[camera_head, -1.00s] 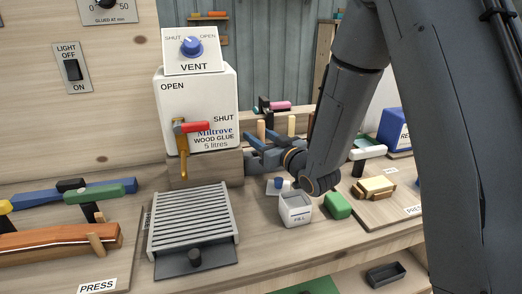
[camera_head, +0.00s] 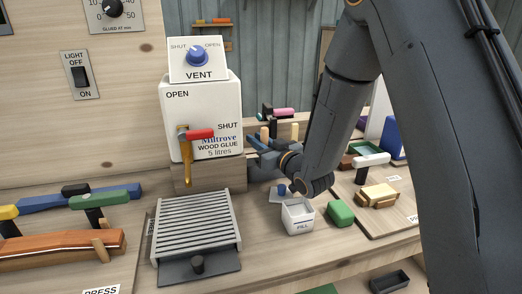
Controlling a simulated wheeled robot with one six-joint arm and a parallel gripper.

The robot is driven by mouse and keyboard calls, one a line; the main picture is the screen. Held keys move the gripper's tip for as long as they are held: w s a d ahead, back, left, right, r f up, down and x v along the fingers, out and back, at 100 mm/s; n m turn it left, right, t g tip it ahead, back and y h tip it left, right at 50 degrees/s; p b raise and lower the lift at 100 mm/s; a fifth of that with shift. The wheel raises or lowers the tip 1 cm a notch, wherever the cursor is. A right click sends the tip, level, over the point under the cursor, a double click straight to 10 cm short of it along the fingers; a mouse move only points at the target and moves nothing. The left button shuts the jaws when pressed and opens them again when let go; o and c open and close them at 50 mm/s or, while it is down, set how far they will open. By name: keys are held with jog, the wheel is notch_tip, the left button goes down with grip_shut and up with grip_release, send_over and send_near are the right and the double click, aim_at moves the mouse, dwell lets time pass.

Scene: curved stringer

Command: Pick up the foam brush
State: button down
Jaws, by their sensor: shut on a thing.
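My gripper (camera_head: 261,146) reaches left behind the small white FILL cup, close to the right side of the glue container. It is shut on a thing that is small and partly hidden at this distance. A short tan handle (camera_head: 264,133) stands upright at its fingers, and I take it to be the foam brush. The foam end cannot be made out. My forearm and wrist cover part of the area to the right of the jaws.
The white glue container (camera_head: 215,98) with its red-handled tap stands just left of my gripper. A slatted grey rack (camera_head: 195,222) lies front left. A pink-handled tool (camera_head: 283,112) is behind.

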jog(key=shift+r, duration=0.1)
notch_tip(320, 180, up, 10)
jog(key=shift+b, duration=0.3)
dwell(0.3)
dwell(0.5)
